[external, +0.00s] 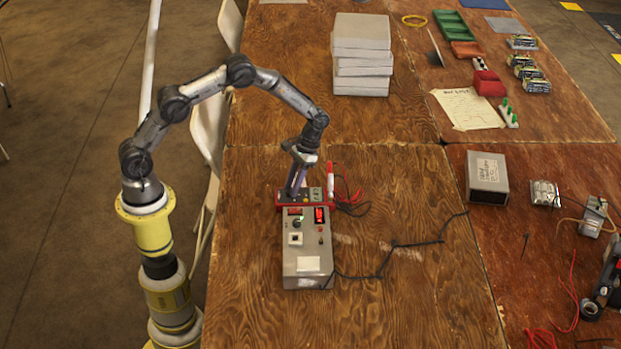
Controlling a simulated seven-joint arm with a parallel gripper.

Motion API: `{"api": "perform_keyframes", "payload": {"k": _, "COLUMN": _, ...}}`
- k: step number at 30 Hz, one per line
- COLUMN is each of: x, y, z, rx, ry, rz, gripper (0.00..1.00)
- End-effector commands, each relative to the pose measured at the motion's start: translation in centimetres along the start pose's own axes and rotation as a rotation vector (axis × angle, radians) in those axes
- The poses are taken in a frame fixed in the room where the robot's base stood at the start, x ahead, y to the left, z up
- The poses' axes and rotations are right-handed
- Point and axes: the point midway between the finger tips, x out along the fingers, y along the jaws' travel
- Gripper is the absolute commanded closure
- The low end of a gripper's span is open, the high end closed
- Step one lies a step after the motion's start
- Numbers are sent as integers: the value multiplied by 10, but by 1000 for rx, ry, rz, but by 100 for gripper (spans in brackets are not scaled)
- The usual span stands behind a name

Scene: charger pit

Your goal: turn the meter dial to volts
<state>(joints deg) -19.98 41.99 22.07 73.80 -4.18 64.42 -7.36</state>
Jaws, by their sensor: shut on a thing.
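The meter (316,194) is a small red-edged unit with a dark face, lying on the wooden table just behind the grey charger box. My gripper (293,190) points down onto the left part of the meter's face. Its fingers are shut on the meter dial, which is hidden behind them. The dial's pointer and markings cannot be read from here, so its setting is not visible. A red and white probe (330,178) stands at the meter's right end.
The grey charger box (307,264) with red displays stands directly in front of the meter. Red and black leads (395,245) run to the right. A stack of grey boxes (361,60) stands farther back. The table left of the meter is clear.

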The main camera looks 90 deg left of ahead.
Motion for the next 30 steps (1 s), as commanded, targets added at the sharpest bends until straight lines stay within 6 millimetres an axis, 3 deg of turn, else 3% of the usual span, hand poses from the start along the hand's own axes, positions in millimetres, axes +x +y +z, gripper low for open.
{"api": "perform_keyframes", "payload": {"k": 5, "x": 0, "y": 0, "z": 0, "rx": -1, "ry": 2, "rz": 1, "gripper": 100}}
{"api": "perform_keyframes", "payload": {"k": 6, "x": 0, "y": 0, "z": 0, "rx": -1, "ry": 2, "rz": 2, "gripper": 65}}
{"api": "perform_keyframes", "payload": {"k": 11, "x": 0, "y": 0, "z": 0, "rx": -1, "ry": 2, "rz": 1, "gripper": 38}}
{"api": "perform_keyframes", "payload": {"k": 23, "x": -7, "y": 0, "z": 0, "rx": -2, "ry": 2, "rz": 1, "gripper": 38}}
{"api": "perform_keyframes", "payload": {"k": 30, "x": -49, "y": 0, "z": -1, "rx": -2, "ry": 6, "rz": 2, "gripper": 38}}
